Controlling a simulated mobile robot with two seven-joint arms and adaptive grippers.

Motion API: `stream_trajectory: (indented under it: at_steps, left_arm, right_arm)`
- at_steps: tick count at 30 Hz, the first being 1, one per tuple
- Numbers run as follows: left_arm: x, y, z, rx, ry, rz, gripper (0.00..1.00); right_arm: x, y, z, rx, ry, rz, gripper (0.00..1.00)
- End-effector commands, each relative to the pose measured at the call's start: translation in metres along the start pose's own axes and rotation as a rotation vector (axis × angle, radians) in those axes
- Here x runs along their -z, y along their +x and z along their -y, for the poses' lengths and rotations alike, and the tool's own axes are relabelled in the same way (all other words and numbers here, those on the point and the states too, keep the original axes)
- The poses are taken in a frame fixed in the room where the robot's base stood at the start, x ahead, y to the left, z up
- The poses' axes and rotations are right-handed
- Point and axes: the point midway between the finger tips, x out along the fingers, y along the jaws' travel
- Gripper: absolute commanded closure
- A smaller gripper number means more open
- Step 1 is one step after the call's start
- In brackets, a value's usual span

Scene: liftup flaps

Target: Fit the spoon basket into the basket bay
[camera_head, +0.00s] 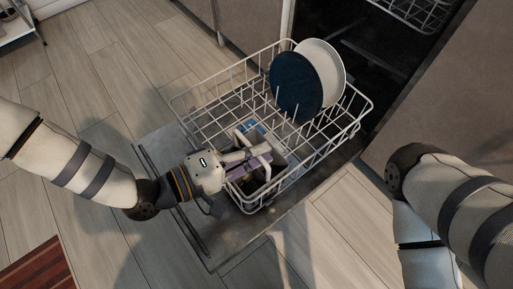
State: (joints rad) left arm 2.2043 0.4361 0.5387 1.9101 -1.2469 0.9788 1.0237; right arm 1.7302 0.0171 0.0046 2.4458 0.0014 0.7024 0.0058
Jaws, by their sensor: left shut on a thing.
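The spoon basket (276,172) is a small greyish container with a pale handle, at the near end of the white wire dishwasher rack (182,110). Purple and blue patches show around it. My left gripper (255,157) reaches in from the left and is shut on the basket at its upper part. The gripper and wrist hide much of the basket. The basket bay seems to be the near corner of the rack, under and around the basket. I cannot tell whether the basket is seated or held slightly above. My right gripper is out of view; only its arm shows at right.
A dark blue plate (295,86) and a white plate (326,68) stand upright at the rack's far end. The rack rests on the lowered dishwasher door (222,238). Grey cabinet fronts stand behind and right. The middle of the rack is clear.

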Motion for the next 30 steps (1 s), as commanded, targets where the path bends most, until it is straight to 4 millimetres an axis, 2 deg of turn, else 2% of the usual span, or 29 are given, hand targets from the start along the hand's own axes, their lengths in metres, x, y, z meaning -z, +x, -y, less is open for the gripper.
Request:
stream_trajectory:
  at_steps: [5, 6, 8, 9, 18, 20, 30]
  left_arm:
    - [0.000, 0.001, 0.005, -0.001, 0.000, 0.000, 1.00]
    - [0.000, 0.001, 0.004, -0.002, 0.001, 0.000, 0.86]
    - [0.000, 0.001, 0.004, -0.002, 0.001, 0.000, 0.72]
    - [0.000, 0.001, 0.004, -0.001, 0.001, 0.000, 0.69]
    - [0.001, -0.003, 0.005, 0.002, 0.000, -0.001, 0.69]
    - [0.001, -0.011, 0.005, 0.003, 0.000, -0.002, 0.69]
    - [0.001, -0.097, 0.004, 0.000, 0.000, -0.004, 0.69]
  right_arm:
    - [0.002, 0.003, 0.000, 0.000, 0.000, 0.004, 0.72]
    - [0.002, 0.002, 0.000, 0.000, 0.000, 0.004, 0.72]
    - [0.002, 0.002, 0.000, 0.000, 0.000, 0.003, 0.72]
    - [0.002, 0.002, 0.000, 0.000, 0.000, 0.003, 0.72]
    - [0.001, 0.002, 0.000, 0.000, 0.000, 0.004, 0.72]
    - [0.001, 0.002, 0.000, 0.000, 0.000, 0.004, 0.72]
    - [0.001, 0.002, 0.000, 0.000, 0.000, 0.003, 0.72]
